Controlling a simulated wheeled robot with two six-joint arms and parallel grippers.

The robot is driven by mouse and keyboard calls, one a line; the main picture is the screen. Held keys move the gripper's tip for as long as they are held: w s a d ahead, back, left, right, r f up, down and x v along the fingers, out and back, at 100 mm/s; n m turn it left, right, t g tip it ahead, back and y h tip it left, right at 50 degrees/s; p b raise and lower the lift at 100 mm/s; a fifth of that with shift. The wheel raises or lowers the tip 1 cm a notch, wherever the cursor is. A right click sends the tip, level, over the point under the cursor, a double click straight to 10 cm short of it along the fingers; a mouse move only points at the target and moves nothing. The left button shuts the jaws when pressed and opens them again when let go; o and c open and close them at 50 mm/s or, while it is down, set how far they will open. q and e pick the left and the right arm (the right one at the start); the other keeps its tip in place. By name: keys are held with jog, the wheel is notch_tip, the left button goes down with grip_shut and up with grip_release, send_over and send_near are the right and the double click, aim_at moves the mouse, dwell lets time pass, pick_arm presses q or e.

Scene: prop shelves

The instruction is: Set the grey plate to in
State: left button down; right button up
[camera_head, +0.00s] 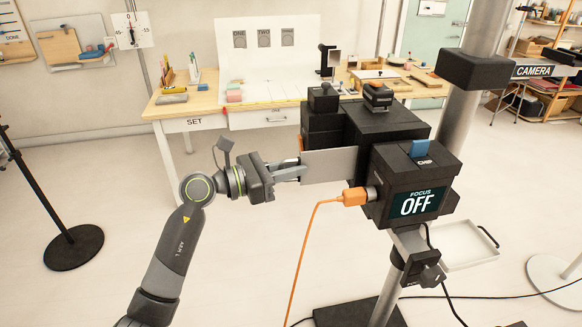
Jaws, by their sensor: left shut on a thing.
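The grey plate (331,165) is a thin flat rectangle at the left side of the black camera (382,125), between its front box and the body behind. It stands upright, with its right edge meeting or hidden behind the front box, so I cannot tell how deep it sits. My left gripper (292,171) comes in from the left and is shut on the plate's left edge. My right gripper is not in view.
An orange cable (318,205) plugs into the front box just below the plate and hangs to the floor. A black stand base (74,247) is at left. A white tray (463,243) is right of the camera stand. A wooden desk (190,104) stands behind.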

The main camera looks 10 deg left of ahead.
aim_at(317, 165)
pick_arm(q)
jog(key=x, duration=0.2)
jog(key=b+x, duration=0.1)
jog(key=x, duration=0.1)
jog(key=s+x, duration=0.1)
jog(key=x, duration=0.1)
jog(key=shift+w+d+r+b, duration=0.15)
jog(key=shift+w+d+b, duration=0.05)
jog(key=shift+d+b, duration=0.2)
jog(key=shift+w+d, duration=0.2)
jog(key=shift+d, duration=0.2)
jog(key=shift+a, duration=0.1)
jog(key=c, duration=1.6)
grip_release()
jog(key=shift+o, duration=0.4)
jog(key=shift+w+a, duration=0.1)
jog(key=shift+w, duration=0.05)
